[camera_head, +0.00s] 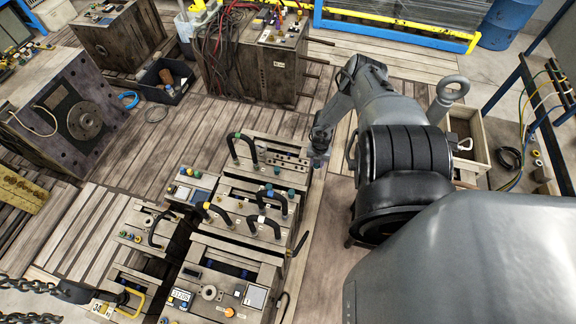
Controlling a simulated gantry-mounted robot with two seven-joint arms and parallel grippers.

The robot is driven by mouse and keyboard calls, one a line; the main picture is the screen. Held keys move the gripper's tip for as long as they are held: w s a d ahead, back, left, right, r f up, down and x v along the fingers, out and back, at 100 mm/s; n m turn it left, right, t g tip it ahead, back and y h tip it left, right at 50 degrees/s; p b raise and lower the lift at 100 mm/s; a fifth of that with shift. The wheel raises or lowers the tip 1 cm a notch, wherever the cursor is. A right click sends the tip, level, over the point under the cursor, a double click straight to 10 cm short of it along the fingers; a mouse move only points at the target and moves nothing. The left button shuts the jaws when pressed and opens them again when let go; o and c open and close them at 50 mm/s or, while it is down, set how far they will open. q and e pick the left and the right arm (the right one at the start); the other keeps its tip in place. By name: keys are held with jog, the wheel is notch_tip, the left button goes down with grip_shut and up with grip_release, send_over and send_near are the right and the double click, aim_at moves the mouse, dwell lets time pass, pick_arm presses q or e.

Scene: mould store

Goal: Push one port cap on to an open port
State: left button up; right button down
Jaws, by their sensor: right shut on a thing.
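My right gripper (318,150) is near the middle of the view, at the right end of the rear wooden-topped unit (270,150) in the centre group. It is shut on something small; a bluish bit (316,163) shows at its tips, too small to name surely. It is likely a port cap. Small coloured caps, such as a green one (291,192) and a blue-green one (268,187), show on the units below it. Which ports are open is too small to tell. My left gripper is not in view.
Black curved handles (243,147) rise from the units left of the gripper. An open wooden crate (472,150) stands behind my right arm. Mould blocks stand at the back left, with a black tray (165,80) between them. Bare plank floor (165,145) lies left of the units.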

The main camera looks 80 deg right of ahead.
jog(key=r, duration=0.1)
jog(key=s+r+p, duration=0.1)
jog(key=shift+s+r+p, duration=0.25)
jog(key=shift+r+p, duration=0.1)
jog(key=shift+r, duration=0.05)
jog(key=w+a+b, duration=0.4)
jog(key=w+a, duration=0.1)
jog(key=w, duration=0.7)
jog(key=w+a+b, duration=0.4)
jog(key=w+a, duration=0.1)
jog(key=w, duration=0.7)
jog(key=w+a+b, duration=0.4)
jog(key=w+a, duration=0.2)
jog(key=w, duration=0.6)
jog(key=f+b, duration=0.3)
jog(key=f, duration=0.1)
jog(key=f+b, duration=0.3)
jog(key=f, duration=0.1)
jog(key=f+b, duration=0.3)
jog(key=f, duration=0.1)
jog(key=shift+s+d+f, duration=0.2)
jog(key=shift+s+d, duration=0.1)
jog(key=shift+s, duration=0.05)
jog(key=shift+f+b, duration=0.9)
jog(key=shift+f, duration=0.4)
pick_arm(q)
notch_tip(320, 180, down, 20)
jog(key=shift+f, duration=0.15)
pick_arm(e)
jog(key=shift+f, duration=0.1)
